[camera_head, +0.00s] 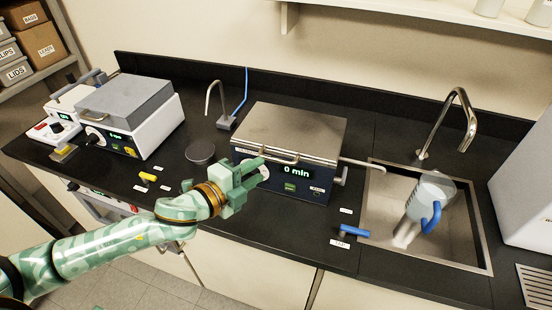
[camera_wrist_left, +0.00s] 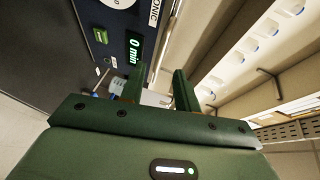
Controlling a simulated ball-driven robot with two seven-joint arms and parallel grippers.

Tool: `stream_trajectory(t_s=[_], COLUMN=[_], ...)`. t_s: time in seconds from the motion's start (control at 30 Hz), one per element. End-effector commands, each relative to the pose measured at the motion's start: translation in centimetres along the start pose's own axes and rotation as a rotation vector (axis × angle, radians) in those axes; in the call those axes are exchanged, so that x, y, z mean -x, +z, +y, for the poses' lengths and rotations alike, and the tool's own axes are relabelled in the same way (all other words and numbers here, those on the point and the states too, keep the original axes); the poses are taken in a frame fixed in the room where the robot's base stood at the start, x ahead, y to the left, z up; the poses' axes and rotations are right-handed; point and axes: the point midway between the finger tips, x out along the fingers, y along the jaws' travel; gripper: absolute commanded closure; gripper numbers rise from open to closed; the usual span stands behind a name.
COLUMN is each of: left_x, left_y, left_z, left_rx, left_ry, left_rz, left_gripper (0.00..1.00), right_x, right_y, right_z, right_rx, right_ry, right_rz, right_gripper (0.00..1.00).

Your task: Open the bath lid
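The bath (camera_head: 325,184) is a dark box with a flat steel lid (camera_head: 290,130), standing on the black counter in the middle of the head view. The lid is down, and a bar handle (camera_head: 280,157) runs along its front edge. The display reads "0 min". My left gripper (camera_head: 263,168) is in front of the bath's left front, close to and just below the handle. In the left wrist view the two green fingers (camera_wrist_left: 158,85) are apart with nothing held between them. The bath's front panel (camera_wrist_left: 92,30) shows there at upper left. My right gripper is in neither view.
A sink (camera_head: 455,245) with a clear, blue-handled vessel (camera_head: 432,195) lies to the right. A blue-handled valve (camera_head: 352,231) stands near the counter front. A white machine (camera_head: 150,115) and a dark round disc (camera_head: 200,151) are to the left.

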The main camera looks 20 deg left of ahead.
Motion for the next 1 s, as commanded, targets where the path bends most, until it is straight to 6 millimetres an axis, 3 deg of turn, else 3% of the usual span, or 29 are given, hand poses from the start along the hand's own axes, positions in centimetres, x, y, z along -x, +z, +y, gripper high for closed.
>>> stream_trajectory(t_s=[0.1,0.3,0.5,0.73,0.77,0.87,1.0], left_x=[-3.1,-6.5,-7.8,-7.8,-7.8,-7.8,-7.8], left_y=[0.0,0.0,0.0,0.0,0.0,0.0,0.0], left_z=[-0.1,0.0,0.1,0.1,0.1,0.1,0.1], left_rx=[0.0,0.001,0.002,0.002,0.002,0.002,0.002], left_ry=[-0.004,-0.001,0.001,0.001,0.001,0.001,0.001], left_rz=[0.0,-0.001,0.0,0.0,0.0,-0.001,-0.001], left_gripper=[0.68,0.68,0.68,0.68,0.71,0.99,1.0], right_x=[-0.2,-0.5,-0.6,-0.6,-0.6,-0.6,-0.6], right_y=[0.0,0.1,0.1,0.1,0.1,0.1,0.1], right_z=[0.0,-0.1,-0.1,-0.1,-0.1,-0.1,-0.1], right_rx=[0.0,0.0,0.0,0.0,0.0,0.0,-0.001], right_ry=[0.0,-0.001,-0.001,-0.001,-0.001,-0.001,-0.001], right_rz=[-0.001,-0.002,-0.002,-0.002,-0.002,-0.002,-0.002], right_gripper=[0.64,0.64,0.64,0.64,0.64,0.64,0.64])
